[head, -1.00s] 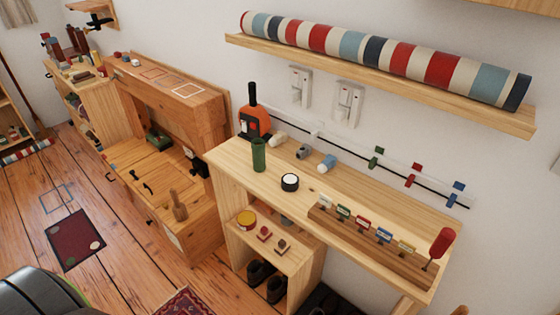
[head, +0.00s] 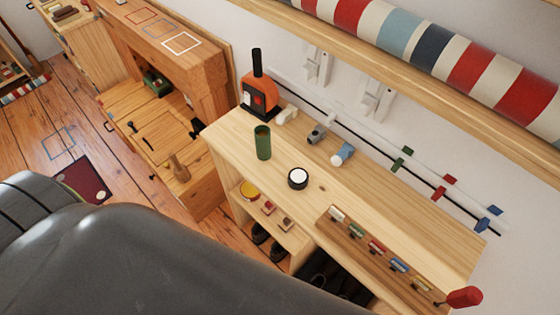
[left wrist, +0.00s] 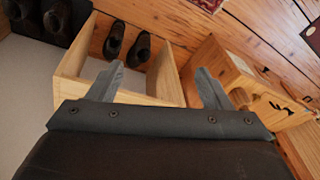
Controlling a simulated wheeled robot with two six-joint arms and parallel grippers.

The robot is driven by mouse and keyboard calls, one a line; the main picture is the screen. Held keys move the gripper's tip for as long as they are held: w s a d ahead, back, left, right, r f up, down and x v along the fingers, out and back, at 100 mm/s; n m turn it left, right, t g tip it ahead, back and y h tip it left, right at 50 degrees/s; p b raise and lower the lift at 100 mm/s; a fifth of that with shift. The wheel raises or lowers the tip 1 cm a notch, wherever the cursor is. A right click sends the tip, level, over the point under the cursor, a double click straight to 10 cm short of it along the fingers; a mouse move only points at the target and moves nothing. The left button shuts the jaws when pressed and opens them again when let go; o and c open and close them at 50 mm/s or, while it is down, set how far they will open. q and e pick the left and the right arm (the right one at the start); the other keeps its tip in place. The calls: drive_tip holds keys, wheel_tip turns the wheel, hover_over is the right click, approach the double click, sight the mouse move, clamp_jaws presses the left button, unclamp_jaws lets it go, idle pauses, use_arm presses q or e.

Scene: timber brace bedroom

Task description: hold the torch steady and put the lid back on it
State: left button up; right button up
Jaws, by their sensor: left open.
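A green cylinder with an open top, which looks like the torch body (head: 263,142), stands upright on the wooden bench top (head: 395,205). A short round black piece with a white top, which looks like the lid (head: 298,178), lies on the bench to its right and nearer, apart from it. My left gripper (left wrist: 157,85) is open and empty in the left wrist view, with shoes and wooden shelving beyond its fingers. Neither torch nor lid shows in that view. In the head view my grey arm covers the lower left; no gripper shows there. My right gripper is in neither view.
An orange-and-black bottle-shaped object (head: 259,92) stands behind the green cylinder. Small fittings (head: 342,154) lie along the back. A wooden rack with coloured tags (head: 375,250) and a red-handled tool (head: 464,297) are at the right. A wall shelf (head: 430,80) overhangs the bench.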

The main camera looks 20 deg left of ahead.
use_arm(q)
drive_tip(key=w+r+p, duration=0.3)
drive_tip(key=w+r, duration=0.1)
drive_tip(key=r, duration=0.7)
wheel_tip(320, 180, up, 27)
drive_tip(key=g+h+p, duration=0.1)
drive_tip(key=g+p, duration=0.1)
drive_tip(key=p, duration=0.4)
hover_over(295, 178)
drive_tip(key=shift+r, duration=0.15)
drive_tip(key=shift+f, duration=3.4)
